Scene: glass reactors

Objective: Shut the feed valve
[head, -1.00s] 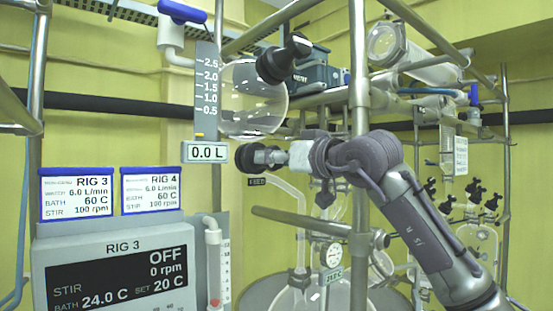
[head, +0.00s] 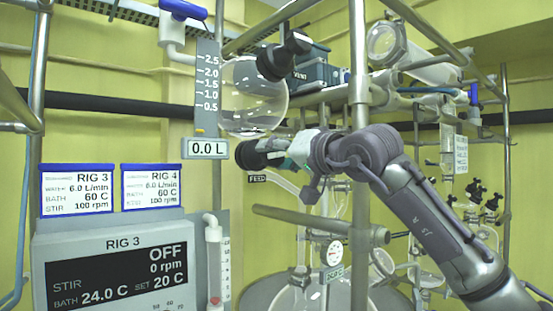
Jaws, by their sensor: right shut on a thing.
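The feed valve's black knob (head: 250,153) is below the round glass vessel (head: 252,95), beside the small FEED label (head: 258,179). My right gripper (head: 283,150) comes in from the right and is shut on the knob. Its fingers and wrist hide part of the valve body, so I cannot tell how far the valve is turned. The readout (head: 208,149) beside it says 0.0 L. My left gripper is not in view.
A black VENT valve (head: 285,57) sits on the vessel above my gripper. A vertical steel post (head: 359,90) and a horizontal bar (head: 310,220) stand close to my right arm. The RIG 3 control box (head: 110,265) is at lower left, its display showing OFF.

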